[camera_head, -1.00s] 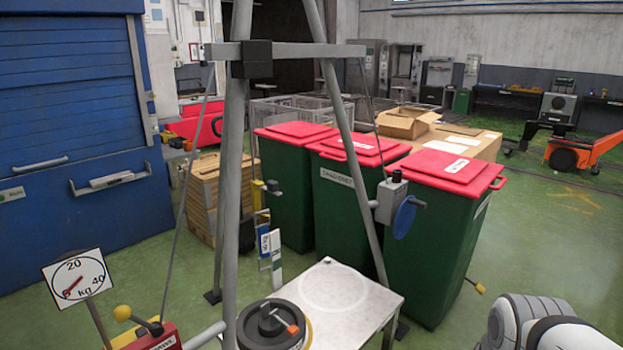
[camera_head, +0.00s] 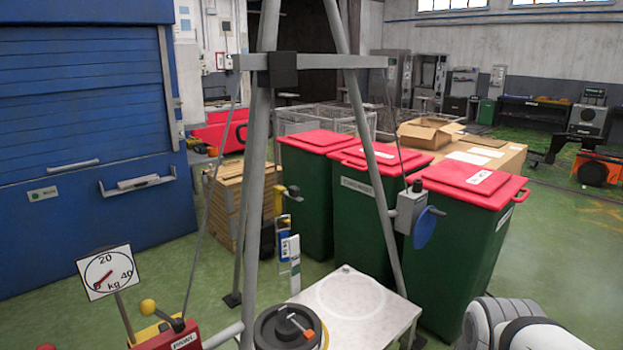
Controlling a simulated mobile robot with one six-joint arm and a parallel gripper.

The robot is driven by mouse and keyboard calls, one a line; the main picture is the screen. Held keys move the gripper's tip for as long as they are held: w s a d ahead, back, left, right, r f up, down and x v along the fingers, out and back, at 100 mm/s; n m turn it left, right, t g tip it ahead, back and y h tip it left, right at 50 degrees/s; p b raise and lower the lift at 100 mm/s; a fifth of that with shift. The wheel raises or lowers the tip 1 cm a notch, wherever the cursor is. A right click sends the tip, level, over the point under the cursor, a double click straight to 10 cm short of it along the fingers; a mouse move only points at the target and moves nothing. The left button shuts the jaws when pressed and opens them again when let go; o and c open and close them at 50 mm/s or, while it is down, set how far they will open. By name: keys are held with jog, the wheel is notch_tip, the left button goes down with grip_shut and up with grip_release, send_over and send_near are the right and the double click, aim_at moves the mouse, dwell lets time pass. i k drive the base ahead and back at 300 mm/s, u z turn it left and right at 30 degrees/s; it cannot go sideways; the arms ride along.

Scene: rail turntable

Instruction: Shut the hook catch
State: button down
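I cannot pick out the hook catch for certain. A small metal lever with an orange tip (camera_head: 309,334) lies on top of a black round weight-like disc (camera_head: 272,335) at the bottom centre. A lever with a yellow knob (camera_head: 148,306) rises from a red box (camera_head: 172,338) at the bottom left. A grey box (camera_head: 409,212) with a blue disc (camera_head: 424,228) is fixed to the right leg of a grey frame. A white and grey rounded part of my arm shows at the bottom right. My gripper is out of view.
The grey frame (camera_head: 262,150) with its crossbar stands in front. A pale plate (camera_head: 402,312) lies beside the black disc. A kg dial (camera_head: 108,272) stands at the left. Green bins with red lids (camera_head: 475,180) stand behind the frame.

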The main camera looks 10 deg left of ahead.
aim_at(293, 192)
jog(key=i, duration=1)
jog(key=u, duration=0.05)
